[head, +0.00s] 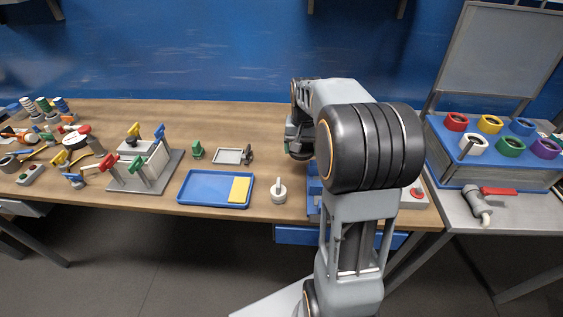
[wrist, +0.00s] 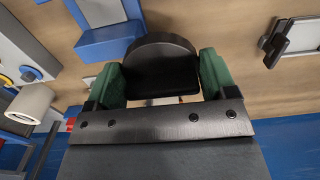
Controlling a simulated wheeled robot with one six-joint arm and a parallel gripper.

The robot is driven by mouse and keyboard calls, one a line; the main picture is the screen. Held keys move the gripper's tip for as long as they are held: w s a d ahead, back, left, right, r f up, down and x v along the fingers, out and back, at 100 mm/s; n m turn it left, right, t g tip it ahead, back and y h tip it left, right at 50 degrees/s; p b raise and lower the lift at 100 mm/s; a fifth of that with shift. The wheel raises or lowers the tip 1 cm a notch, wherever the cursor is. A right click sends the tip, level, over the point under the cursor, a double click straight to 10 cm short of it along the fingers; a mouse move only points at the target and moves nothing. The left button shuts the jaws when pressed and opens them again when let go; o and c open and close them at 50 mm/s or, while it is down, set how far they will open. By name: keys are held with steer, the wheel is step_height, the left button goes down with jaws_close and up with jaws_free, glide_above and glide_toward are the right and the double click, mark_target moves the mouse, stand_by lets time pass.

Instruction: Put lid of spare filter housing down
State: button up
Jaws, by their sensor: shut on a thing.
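My gripper (head: 294,141) is above the right part of the workbench in the head view, partly behind my arm. In the wrist view my gripper (wrist: 162,76) has its green jaws on either side of a black round lid (wrist: 160,47) and is shut on it. The lid also shows as a dark disc under the gripper in the head view (head: 299,154). It looks held above the wooden top, but the gap is hard to judge. I cannot tell which thing is the spare filter housing. A pale cylinder (wrist: 30,103) shows at the left of the wrist view.
A blue tray (head: 207,189) with a yellow block lies front centre, beside a white knobbed piece (head: 279,192). A small grey tray (head: 228,156) lies behind. A blue part (wrist: 108,42) is near the lid in the wrist view. Bare wood (head: 262,135) shows left of the gripper.

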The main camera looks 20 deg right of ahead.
glide_above(282, 166)
steer(key=f, duration=0.6)
steer(key=shift+s+d+f, duration=0.1)
steer(key=shift+s+f, duration=0.05)
steer(key=shift+s, duration=0.2)
steer(key=shift+w+f, duration=0.15)
steer(key=shift+f, duration=0.8)
steer(key=shift+w+f, duration=0.15)
steer(key=shift+f, duration=0.75)
steer(key=shift+f, duration=0.15)
steer(key=o, duration=1)
steer(key=shift+o, duration=0.2)
step_height(282, 166, up, 12)
steer(key=s+a+n+t, duration=0.1)
steer(key=s+a+n, duration=0.2)
steer(key=s, duration=0.8)
steer(key=s+a+n+t, duration=0.2)
steer(key=s+a+n, duration=0.1)
steer(key=s+a, duration=0.5)
steer(key=s, duration=0.2)
steer(key=shift+s+a+p, duration=0.15)
steer(key=shift+s+p, duration=0.2)
steer(key=shift+s, duration=0.05)
